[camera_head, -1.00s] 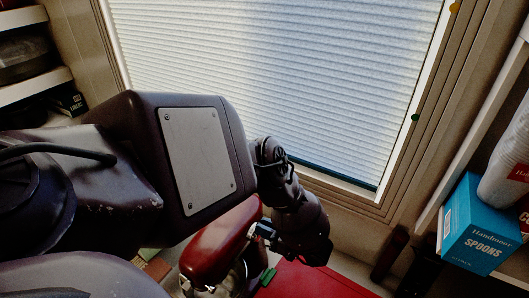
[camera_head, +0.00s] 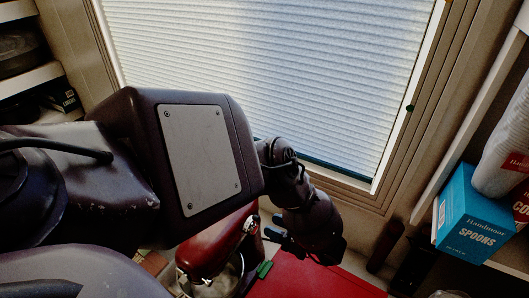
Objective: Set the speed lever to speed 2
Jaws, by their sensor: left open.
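A red stand mixer (camera_head: 212,250) shows at the bottom middle, partly hidden under my left arm. A small silvery part shows at the right end of its head (camera_head: 251,224). I cannot make out the speed lever or its setting. My left gripper (camera_head: 272,238) is open, just right of the mixer head, with its dark fingers pointing left toward it. I cannot tell if they touch it. A metal bowl (camera_head: 226,278) shows below the head. My right gripper is not in view.
A red surface (camera_head: 305,280) lies right of the mixer, with a small green item (camera_head: 264,270) at its left edge. A window with a pleated blind (camera_head: 270,80) is behind. A blue spoons box (camera_head: 467,218) stands on the right shelf.

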